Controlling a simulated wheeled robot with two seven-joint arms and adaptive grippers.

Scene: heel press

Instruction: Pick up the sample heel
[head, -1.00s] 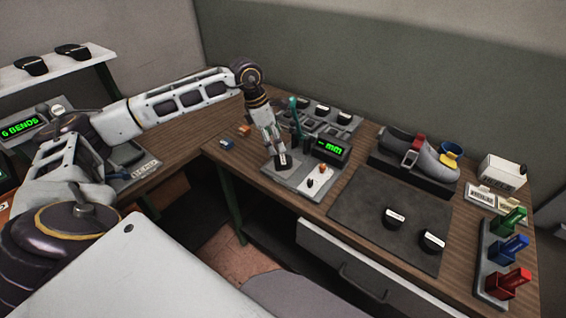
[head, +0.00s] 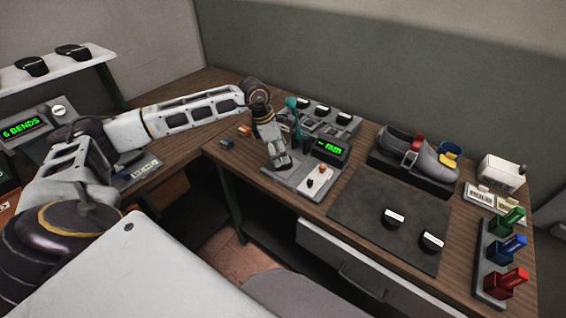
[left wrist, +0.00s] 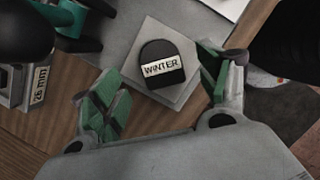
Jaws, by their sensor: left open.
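A black heel with a white WINTER label (left wrist: 162,66) sits on a pale square pad (left wrist: 185,92) in the left wrist view. In the head view it is hidden behind my left gripper (head: 279,163), which is over the grey gauge stand (head: 294,182). My left gripper (left wrist: 158,70) is open, its green-padded fingers on either side of the heel in the picture, with gaps on both sides. Whether the fingers are down at the heel's height is hard to tell. My right gripper is in neither view.
The green-lit mm display (head: 329,149) and a teal-handled part (head: 292,106) stand close to the gripper. Two dark heels (head: 394,218) lie on the grey mat (head: 365,215). A grey shoe (head: 425,157) and coloured holders (head: 505,250) are at the right. Several heels fill the back rack (head: 325,118).

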